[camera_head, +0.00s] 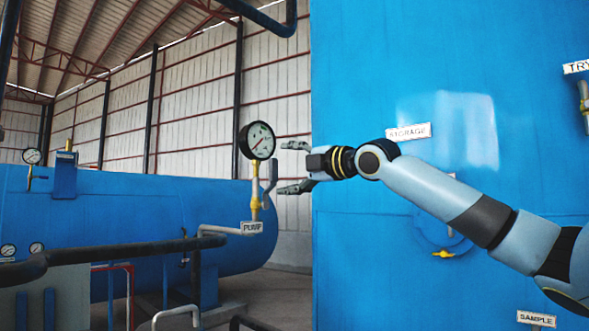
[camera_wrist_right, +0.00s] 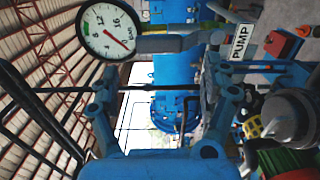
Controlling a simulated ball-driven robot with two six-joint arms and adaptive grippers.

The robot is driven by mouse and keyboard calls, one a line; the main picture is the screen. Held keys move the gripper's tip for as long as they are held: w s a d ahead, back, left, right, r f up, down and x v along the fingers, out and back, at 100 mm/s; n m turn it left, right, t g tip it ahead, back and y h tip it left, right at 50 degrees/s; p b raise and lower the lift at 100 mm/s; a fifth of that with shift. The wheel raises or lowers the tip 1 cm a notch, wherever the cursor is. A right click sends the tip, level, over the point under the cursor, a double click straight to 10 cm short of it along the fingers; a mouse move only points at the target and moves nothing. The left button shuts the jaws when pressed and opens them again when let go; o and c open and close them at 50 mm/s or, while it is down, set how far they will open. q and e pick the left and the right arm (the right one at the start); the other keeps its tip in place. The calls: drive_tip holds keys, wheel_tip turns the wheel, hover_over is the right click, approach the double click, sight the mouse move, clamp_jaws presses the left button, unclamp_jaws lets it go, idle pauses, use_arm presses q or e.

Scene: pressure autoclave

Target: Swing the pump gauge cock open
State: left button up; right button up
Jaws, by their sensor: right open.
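The pump gauge (camera_head: 257,141), a white dial in a black case, stands above the PUMP label (camera_head: 252,227). Its yellow cock (camera_head: 255,205) sits on the stem below the dial. A grey lever (camera_head: 272,173) rises beside the stem, on the side of my right gripper. My right gripper (camera_head: 288,168) is open, its fingers spread above and below, just right of the lever. In the right wrist view the gauge (camera_wrist_right: 110,31) and the grey lever (camera_wrist_right: 165,44) lie beyond the open fingers (camera_wrist_right: 158,78). Contact with the lever cannot be told. My left gripper is not seen.
A large blue storage tank (camera_head: 400,60) stands close behind my right arm. Dark and grey pipes (camera_head: 110,254) run below the gauge. A blue horizontal vessel (camera_head: 110,215) lies behind at left. Open air surrounds the gauge.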

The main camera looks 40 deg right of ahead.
drive_tip(key=shift+s, duration=0.95)
